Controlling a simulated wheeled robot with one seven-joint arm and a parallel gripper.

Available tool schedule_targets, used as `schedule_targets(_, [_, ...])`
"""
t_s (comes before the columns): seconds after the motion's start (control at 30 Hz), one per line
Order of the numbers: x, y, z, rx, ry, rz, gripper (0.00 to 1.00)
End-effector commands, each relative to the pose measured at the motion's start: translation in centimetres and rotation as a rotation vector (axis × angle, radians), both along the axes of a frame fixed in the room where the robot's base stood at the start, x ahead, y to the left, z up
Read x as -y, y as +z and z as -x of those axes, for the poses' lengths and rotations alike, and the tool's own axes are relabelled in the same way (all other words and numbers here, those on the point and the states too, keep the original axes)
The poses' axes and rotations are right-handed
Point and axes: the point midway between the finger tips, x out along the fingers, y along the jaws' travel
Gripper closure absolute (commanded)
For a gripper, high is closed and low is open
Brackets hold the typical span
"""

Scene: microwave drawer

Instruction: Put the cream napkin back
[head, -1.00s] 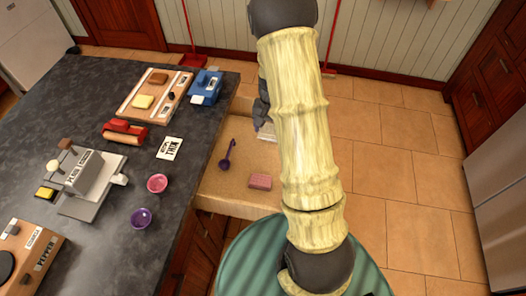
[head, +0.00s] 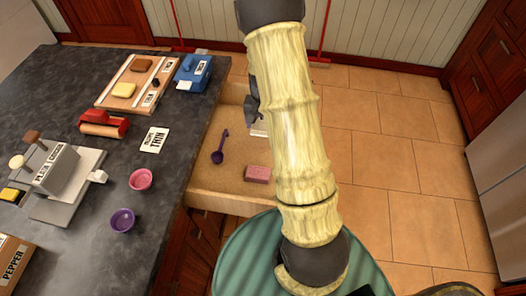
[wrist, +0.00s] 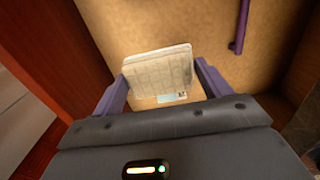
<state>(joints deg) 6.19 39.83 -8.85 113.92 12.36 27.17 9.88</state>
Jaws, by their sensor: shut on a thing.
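The cream napkin (wrist: 158,70) is a pale folded square with faint grid lines. In the wrist view it stands between the two purple fingers of my gripper (wrist: 162,84), which is shut on it. The open drawer (wrist: 120,25) has a tan floor and lies under the napkin. I cannot tell whether the napkin touches the floor. In the head view the open drawer (head: 205,192) juts out from the counter. A pale edge, likely the napkin (head: 258,129), shows beside my arm, which hides most of my gripper.
A purple spoon (head: 219,147) and a pink sponge (head: 257,174) lie in the drawer. A small pale blue and white patch (wrist: 172,97) shows below the napkin. The counter (head: 75,105) holds a board, bowls, a rolling pin and a blue box. Tiled floor is clear at right.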

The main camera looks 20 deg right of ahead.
Motion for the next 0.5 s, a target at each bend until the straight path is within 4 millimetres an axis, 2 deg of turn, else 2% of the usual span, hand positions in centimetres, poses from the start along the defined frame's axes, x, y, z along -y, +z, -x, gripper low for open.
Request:
schedule_targets(0.33, [0.0,-0.2,0.0,0.000,0.000,0.000,0.45])
schedule_targets(0.5, [0.0,-2.7,0.1,-0.005,-0.002,-0.001,0.45])
